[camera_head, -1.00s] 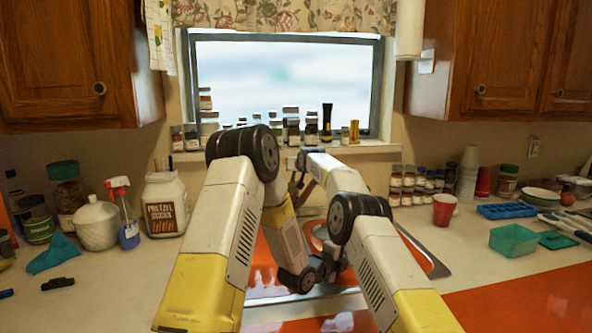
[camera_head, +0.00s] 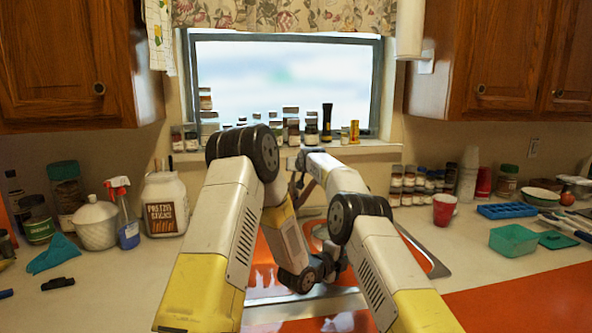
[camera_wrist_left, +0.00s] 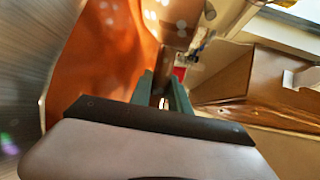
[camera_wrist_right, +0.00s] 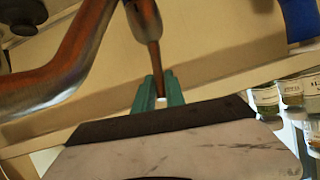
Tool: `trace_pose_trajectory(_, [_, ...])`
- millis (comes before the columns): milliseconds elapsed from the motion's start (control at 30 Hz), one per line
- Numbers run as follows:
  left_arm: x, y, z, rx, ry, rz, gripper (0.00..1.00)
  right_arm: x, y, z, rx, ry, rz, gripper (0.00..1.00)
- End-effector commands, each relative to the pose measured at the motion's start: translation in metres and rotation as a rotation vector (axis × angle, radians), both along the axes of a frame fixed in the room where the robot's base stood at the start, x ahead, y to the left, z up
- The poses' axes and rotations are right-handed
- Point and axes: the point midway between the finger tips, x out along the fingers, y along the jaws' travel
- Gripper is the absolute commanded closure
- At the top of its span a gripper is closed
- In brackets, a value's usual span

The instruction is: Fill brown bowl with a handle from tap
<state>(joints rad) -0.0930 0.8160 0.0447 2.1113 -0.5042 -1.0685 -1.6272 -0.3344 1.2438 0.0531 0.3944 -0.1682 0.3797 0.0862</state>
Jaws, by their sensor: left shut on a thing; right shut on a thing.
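The brown bowl (camera_wrist_left: 172,22) shows at the top of the left wrist view. My left gripper (camera_wrist_left: 162,88) is shut on its handle (camera_wrist_left: 165,62). In the head view my left arm reaches down over the orange sink, and the bowl is largely hidden there. The tap's curved metal spout (camera_wrist_right: 62,70) and its narrow lever (camera_wrist_right: 151,28) show in the right wrist view. My right gripper (camera_wrist_right: 158,88) is shut on the lever's end. In the head view the tap is mostly hidden behind my arms. I cannot see any water running.
The sink's metal rim (camera_head: 428,256) shows at the right. A red cup (camera_head: 444,209) and a teal container (camera_head: 512,240) stand on the right counter. A pretzel jar (camera_head: 166,205) and a spray bottle (camera_head: 124,215) stand at the left. Several spice jars line the windowsill (camera_head: 270,150).

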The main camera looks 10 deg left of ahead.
Motion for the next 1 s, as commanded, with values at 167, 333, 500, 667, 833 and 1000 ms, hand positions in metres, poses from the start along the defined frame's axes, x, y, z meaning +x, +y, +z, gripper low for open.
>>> trace_pose_trajectory(167, [0.0005, -0.0003, 0.0014, -0.001, -0.004, 0.000, 1.00, 0.0001, -0.0001, 0.0004, 0.000, -0.001, 0.000, 1.00])
trace_pose_trajectory(333, [0.0005, -0.0003, 0.0014, 0.000, -0.004, 0.000, 1.00, 0.0001, -0.0001, 0.0004, 0.000, -0.001, 0.000, 1.00])
trace_pose_trajectory(500, [0.0005, -0.0003, 0.0014, -0.001, -0.004, 0.000, 1.00, 0.0001, -0.0002, 0.0004, 0.000, -0.001, 0.000, 1.00])
trace_pose_trajectory(667, [0.0005, -0.0004, 0.0014, 0.000, -0.004, 0.000, 1.00, 0.0002, -0.0002, 0.0005, 0.000, -0.001, 0.000, 1.00])
trace_pose_trajectory(833, [0.0005, -0.0003, 0.0014, -0.001, -0.004, 0.000, 1.00, 0.0002, 0.0000, -0.0002, 0.004, -0.011, 0.000, 1.00])
trace_pose_trajectory(1000, [0.0005, -0.0003, 0.0014, -0.001, -0.004, 0.000, 1.00, -0.0014, -0.0005, -0.0026, 0.024, -0.052, 0.000, 1.00])
